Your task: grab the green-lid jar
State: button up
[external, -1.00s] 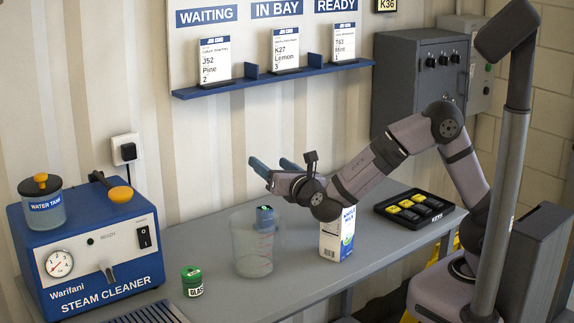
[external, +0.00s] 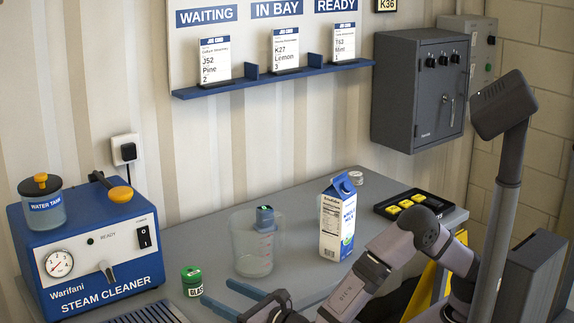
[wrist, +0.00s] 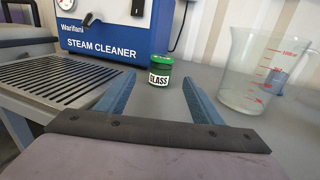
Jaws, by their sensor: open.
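The green-lid jar (external: 192,281) is small and dark with a white label reading "GLASS". It stands upright on the grey bench, just right of the steam cleaner. In the wrist view the jar (wrist: 160,68) stands ahead of my gripper, beyond and between its two blue fingertips. My gripper (external: 216,292) is open and low at the bench front, its fingers pointing left toward the jar. In the wrist view the gripper (wrist: 158,80) has its fingers spread wide with nothing between them. The jar appears untouched.
A clear measuring jug (external: 252,250) stands close to the right of the jar. The blue steam cleaner (external: 92,250) with its slatted drip grate (wrist: 65,83) is on the left. A milk carton (external: 338,220) and a key tray (external: 412,208) stand further right.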

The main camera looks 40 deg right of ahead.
aim_at(195, 286)
jog(key=shift+p+x, duration=0.55)
jog(key=shift+x, duration=2.65)
jog(key=shift+w, duration=0.1)
jog(key=shift+p+x, duration=0.8)
jog(key=shift+x, duration=1.7)
jog(key=shift+d, duration=0.1)
jog(key=c, duration=1.1)
